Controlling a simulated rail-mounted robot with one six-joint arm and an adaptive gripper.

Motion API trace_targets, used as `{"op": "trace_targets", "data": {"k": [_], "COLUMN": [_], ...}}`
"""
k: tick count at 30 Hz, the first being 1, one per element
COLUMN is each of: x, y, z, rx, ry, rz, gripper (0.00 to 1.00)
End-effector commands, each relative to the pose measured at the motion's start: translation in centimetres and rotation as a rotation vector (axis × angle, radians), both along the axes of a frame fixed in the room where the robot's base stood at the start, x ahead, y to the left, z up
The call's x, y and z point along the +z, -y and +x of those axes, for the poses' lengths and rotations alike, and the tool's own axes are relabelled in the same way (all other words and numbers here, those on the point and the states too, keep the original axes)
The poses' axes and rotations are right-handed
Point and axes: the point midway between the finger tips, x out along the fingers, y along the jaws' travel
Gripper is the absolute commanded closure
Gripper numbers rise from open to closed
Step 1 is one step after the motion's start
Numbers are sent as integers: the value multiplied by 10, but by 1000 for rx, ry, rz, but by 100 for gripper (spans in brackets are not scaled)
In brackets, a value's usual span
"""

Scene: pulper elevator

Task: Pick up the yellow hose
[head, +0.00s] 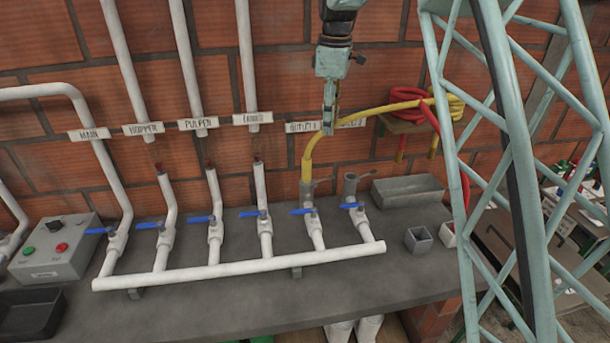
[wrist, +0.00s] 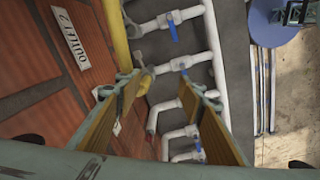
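The yellow hose (head: 370,110) runs from a coil on the wall at the right, bends down behind my gripper, and ends at a grey metal coupling (head: 307,188) above a blue-handled valve. My gripper (head: 329,130) points down at the bend, overlapping the hose in the head view; whether they touch is unclear. In the wrist view, my gripper (wrist: 160,78) has its two tan-padded fingers spread apart with nothing held between them. The yellow hose (wrist: 117,35) shows there at upper left, beyond the left fingertip and outside the gap.
White pipes with blue-handled valves join a long white manifold (head: 240,266) on the grey counter (head: 330,290). A control box (head: 55,247) stands at left, a grey tray (head: 408,191) at right. A red hose (head: 405,92) hangs by the yellow coil. A lattice tower (head: 510,150) fills the right foreground.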

Motion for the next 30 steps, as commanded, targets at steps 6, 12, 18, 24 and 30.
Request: {"op": "trace_targets", "data": {"k": [6, 12, 18, 24, 30], "x": [-30, -60, -88, -106, -111], "y": [-21, -38, -55, -65, -68], "z": [25, 45, 61, 70, 72], "rx": [81, 155, 224, 268, 281], "ry": [-16, -30, -43, -50, -53], "rz": [-7, -13, -18, -21, -21], "gripper": [64, 64, 64, 64, 64]}}
